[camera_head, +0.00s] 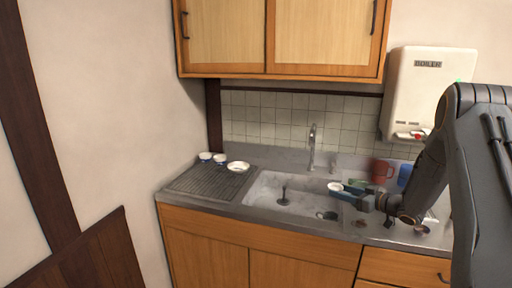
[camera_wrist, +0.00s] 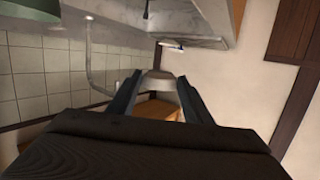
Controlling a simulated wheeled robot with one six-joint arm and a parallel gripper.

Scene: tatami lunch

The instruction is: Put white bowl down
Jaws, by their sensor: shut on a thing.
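A small white bowl (camera_head: 335,187) is held over the right part of the sink in the head view. My gripper (camera_head: 347,191) reaches in from the right and is shut on it. In the wrist view the pale bowl (camera_wrist: 157,84) sits between the two dark fingertips of my gripper (camera_wrist: 157,90). Part of the bowl is hidden behind the fingers. Another white bowl (camera_head: 238,166) stands on the ribbed drainboard (camera_head: 200,182) at the left, beside two small white-and-blue cups (camera_head: 213,158).
The grey sink (camera_head: 262,190) holds a dark upright piece (camera_head: 284,197) and a small cup-like item (camera_head: 327,214). A red mug (camera_head: 381,170) and a blue cup (camera_head: 404,175) stand on the right counter near my arm. The drainboard's front part is clear.

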